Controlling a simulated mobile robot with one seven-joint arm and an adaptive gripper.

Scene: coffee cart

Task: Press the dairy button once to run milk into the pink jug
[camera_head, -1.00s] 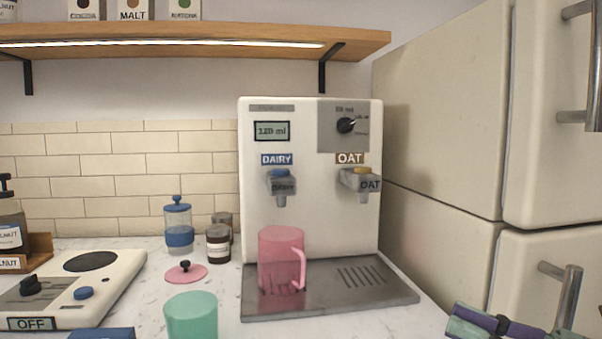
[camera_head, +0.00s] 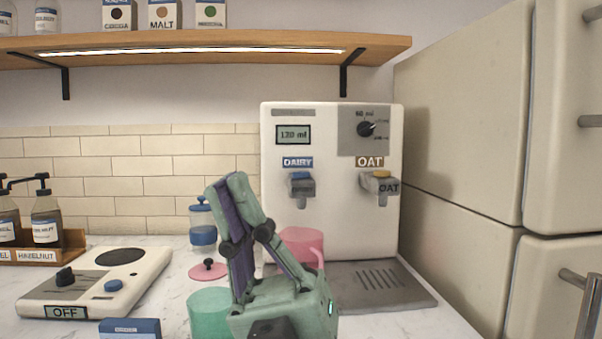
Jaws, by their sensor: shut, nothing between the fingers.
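The milk machine (camera_head: 333,215) is white, with a display reading 120 ml and a dial at top right. Its dairy spout carries a blue button (camera_head: 300,176) under the DAIRY label. The pink jug (camera_head: 306,246) stands on the drip tray (camera_head: 392,297) below the dairy spout, its handle to the right. My green gripper (camera_head: 229,186) is shut and empty, pointing up in front of the machine's left edge. Its tips appear left of the dairy button and apart from it. The gripper hides the jug's lower part.
A green cup (camera_head: 209,313) stands behind my gripper's base. A pink lid (camera_head: 208,270), a blue-lidded jar (camera_head: 203,222) and a hot plate (camera_head: 93,284) marked OFF are at left. A fridge (camera_head: 462,150) bounds the right; a shelf (camera_head: 200,41) hangs above.

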